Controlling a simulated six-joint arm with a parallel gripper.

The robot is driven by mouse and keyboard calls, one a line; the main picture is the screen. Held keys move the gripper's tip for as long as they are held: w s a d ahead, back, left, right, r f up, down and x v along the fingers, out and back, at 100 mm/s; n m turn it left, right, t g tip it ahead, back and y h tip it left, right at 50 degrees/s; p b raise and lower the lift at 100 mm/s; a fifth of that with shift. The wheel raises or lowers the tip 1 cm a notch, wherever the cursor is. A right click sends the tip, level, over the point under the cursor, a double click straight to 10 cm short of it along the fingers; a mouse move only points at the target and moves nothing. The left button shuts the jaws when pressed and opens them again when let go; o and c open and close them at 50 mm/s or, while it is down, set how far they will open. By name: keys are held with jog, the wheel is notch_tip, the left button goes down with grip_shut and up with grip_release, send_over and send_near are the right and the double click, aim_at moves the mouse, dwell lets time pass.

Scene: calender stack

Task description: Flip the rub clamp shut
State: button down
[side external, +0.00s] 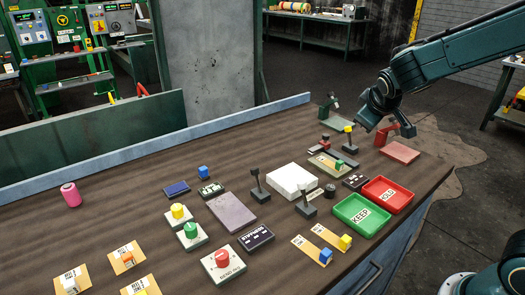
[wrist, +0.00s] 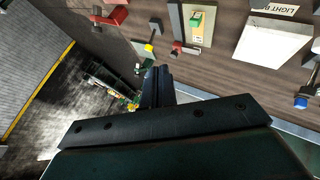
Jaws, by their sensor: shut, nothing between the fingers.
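The rub clamp looks to be the small dark fixture with a yellow-knobbed lever (side external: 348,130) beside a tan board (side external: 322,166). The lever stands up, and its yellow knob (wrist: 149,47) shows just beyond my fingertips in the wrist view. A green block (side external: 339,164) sits on the board, which also shows in the wrist view (wrist: 196,18). My gripper (side external: 367,127) is shut and empty, above the table to the right of the lever. I cannot tell whether it touches the knob; the two appear apart in the side view.
A red bracket (side external: 406,129) and a flat red plate (side external: 400,152) stand right of the lever. A dark green fixture (side external: 328,107) is behind. The white box (side external: 292,180), green KEEP tray (side external: 345,220) and red HOLD tray (side external: 388,191) are nearer the front.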

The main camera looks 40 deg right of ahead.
jog(key=shift+w+d+f+n+t+h, duration=0.4)
jog(key=shift+w+d+f+n+h, duration=0.95)
jog(key=shift+w+f, duration=0.9)
jog(key=shift+w+d+f+n+t+h, duration=0.4)
jog(key=shift+w+d+f+n+h, duration=0.5)
jog(key=shift+w+f+n, duration=1.1)
jog(key=shift+w+d+f+n+t+h, duration=0.4)
jog(key=shift+w+d+f+n+h, duration=0.75)
jog(key=shift+w+f, duration=1.35)
jog(key=shift+s+f, duration=0.1)
jog(key=shift+x, duration=5)
